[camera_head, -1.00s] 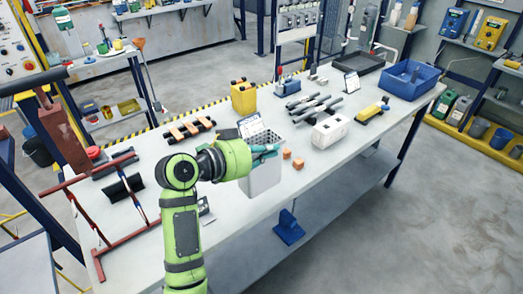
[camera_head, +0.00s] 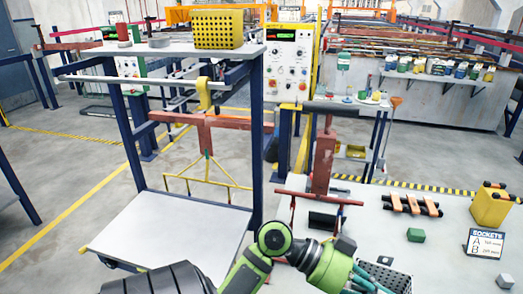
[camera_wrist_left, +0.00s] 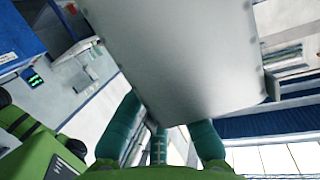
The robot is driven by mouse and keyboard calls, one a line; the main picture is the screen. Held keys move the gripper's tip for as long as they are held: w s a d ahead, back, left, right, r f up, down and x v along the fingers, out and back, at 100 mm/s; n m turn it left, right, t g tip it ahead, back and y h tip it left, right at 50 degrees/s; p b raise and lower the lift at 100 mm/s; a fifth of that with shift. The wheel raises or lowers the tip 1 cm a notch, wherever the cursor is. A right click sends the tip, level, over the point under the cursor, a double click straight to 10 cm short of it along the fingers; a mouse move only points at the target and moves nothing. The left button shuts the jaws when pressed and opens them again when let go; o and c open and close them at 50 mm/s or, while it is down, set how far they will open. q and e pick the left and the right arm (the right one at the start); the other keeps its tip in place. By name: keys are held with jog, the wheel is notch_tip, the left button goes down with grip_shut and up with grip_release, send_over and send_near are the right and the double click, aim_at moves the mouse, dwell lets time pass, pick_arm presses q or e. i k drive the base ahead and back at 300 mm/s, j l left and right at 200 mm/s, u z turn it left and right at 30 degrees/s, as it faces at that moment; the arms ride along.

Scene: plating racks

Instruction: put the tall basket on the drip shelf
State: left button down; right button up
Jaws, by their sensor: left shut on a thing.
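My left gripper (camera_head: 370,280), with teal fingers, is at the bottom right of the head view. It is shut on the tall basket (camera_head: 396,279), a grey bin with perforated walls, cut off by the picture's lower edge. In the left wrist view the plain grey wall of the basket (camera_wrist_left: 180,50) fills the middle, with the gripper's fingers (camera_wrist_left: 165,130) at its near edge. A blue-framed rack stands left of the gripper, with a white lower shelf (camera_head: 175,235) and a white upper shelf (camera_head: 110,50). No label tells which is the drip shelf. My right gripper is out of view.
A yellow perforated basket (camera_head: 218,28) stands on the upper shelf. A red beam (camera_head: 208,120) with a yellow hanger hangs over the lower shelf, which is bare. A red stand (camera_head: 322,165), a green block (camera_head: 416,235) and a sockets sign (camera_head: 485,243) are on the table.

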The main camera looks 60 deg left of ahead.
aim_at(172, 231)
jog(key=u, duration=1.6)
jog(key=i+l+u, duration=0.1)
jog(key=u, duration=0.25)
jog(key=i+l+u, duration=0.2)
jog(key=u, duration=0.15)
jog(key=i+l+u, duration=0.3)
jog(key=k+j, duration=0.1)
